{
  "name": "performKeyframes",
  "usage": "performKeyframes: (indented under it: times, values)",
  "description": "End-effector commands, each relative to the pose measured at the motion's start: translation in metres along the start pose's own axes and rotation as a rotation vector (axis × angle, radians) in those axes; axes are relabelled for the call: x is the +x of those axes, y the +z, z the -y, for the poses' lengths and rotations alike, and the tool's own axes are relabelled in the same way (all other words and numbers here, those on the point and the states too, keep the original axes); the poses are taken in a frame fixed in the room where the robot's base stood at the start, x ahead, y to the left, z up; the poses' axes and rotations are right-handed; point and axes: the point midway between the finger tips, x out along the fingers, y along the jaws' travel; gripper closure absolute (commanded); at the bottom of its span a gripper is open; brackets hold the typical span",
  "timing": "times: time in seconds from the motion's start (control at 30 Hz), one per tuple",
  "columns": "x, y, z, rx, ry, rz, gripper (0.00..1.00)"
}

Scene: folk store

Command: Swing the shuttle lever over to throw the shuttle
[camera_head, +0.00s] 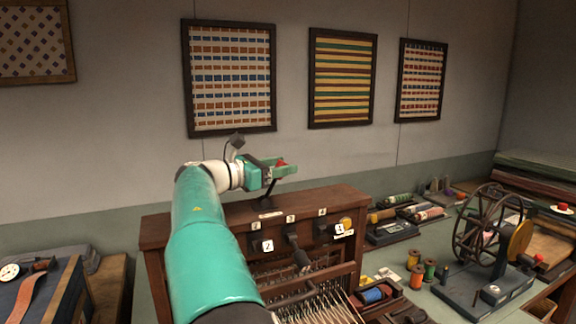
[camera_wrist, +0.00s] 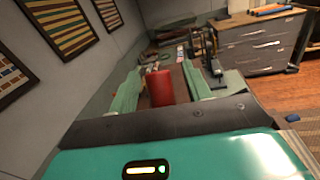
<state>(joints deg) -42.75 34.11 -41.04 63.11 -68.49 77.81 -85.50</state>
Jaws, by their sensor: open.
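A wooden loom (camera_head: 160,232) stands on the bench in the head view. The shuttle lever (camera_head: 269,190) is a dark rod rising from the loom's top, leaning slightly right, with a red knob (camera_head: 281,164) at its upper end. My gripper (camera_head: 284,168) is at the knob, with its fingers pointing right. In the wrist view the red knob (camera_wrist: 160,88) shows as a red cylinder between the two green fingers of my gripper (camera_wrist: 161,86). The jaws are open. Whether either finger touches the knob cannot be told. My arm hides the loom's left front.
A spinning wheel (camera_head: 485,225), thread spools (camera_head: 429,270) and a tray (camera_head: 392,233) stand to the right. Framed textiles (camera_head: 342,78) hang on the wall behind. The air above the loom to the right is clear.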

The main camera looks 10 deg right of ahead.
Motion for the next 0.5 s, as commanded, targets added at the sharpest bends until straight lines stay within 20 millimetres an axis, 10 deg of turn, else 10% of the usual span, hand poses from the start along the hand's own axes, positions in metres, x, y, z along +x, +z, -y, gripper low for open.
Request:
performKeyframes:
  times: [0.5]
  values:
    - [0.026, -0.001, -0.002, 0.0, 0.001, -0.001, 0.51]
